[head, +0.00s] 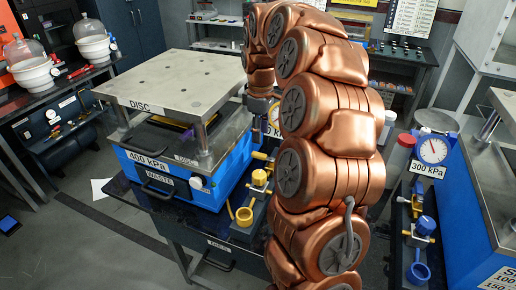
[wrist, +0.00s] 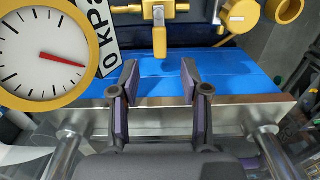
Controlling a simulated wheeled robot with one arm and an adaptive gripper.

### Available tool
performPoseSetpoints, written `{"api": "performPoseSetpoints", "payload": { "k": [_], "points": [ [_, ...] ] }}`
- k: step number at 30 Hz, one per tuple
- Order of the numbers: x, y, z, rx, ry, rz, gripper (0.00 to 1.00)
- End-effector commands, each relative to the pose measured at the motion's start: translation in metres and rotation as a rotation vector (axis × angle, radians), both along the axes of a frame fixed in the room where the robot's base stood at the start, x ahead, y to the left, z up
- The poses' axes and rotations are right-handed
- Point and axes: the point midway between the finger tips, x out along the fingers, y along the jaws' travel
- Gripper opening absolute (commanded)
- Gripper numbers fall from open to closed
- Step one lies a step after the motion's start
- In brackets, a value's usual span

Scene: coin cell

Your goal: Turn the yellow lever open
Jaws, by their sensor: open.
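A yellow fitting (wrist: 133,12) runs across the top of the wrist view. A short yellow piece (wrist: 159,40), which looks like the lever, points down from its middle. My gripper (wrist: 160,78) is open and empty, its two dark fingers spread below that piece in the picture. A gap shows between the fingers and the yellow piece, with no contact visible. In the head view, yellow fittings (head: 259,178) show beside the blue DISC press (head: 178,175); my copper arm covers part of that area and hides my fingers.
A yellow-rimmed gauge (wrist: 42,45) with a red needle is close on the left in the wrist view. A blue surface (wrist: 225,82) with a metal edge lies behind the fingers. A second station with a 300 kPa gauge (head: 433,149) stands at the right in the head view.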

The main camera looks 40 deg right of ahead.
Motion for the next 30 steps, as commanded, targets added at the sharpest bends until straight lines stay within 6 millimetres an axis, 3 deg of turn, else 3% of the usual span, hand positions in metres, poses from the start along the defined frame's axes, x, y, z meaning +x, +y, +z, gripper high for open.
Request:
{"api": "performPoseSetpoints", "payload": {
  "k": [5,21,30],
  "points": [
    [-0.001,-0.001,-0.009,0.001,0.003,0.000,0.46],
    [-0.001,-0.002,-0.069,-0.001,-0.001,-0.004,0.46],
    [-0.001,-0.002,-0.077,0.000,0.000,-0.003,0.46]
  ]
}}
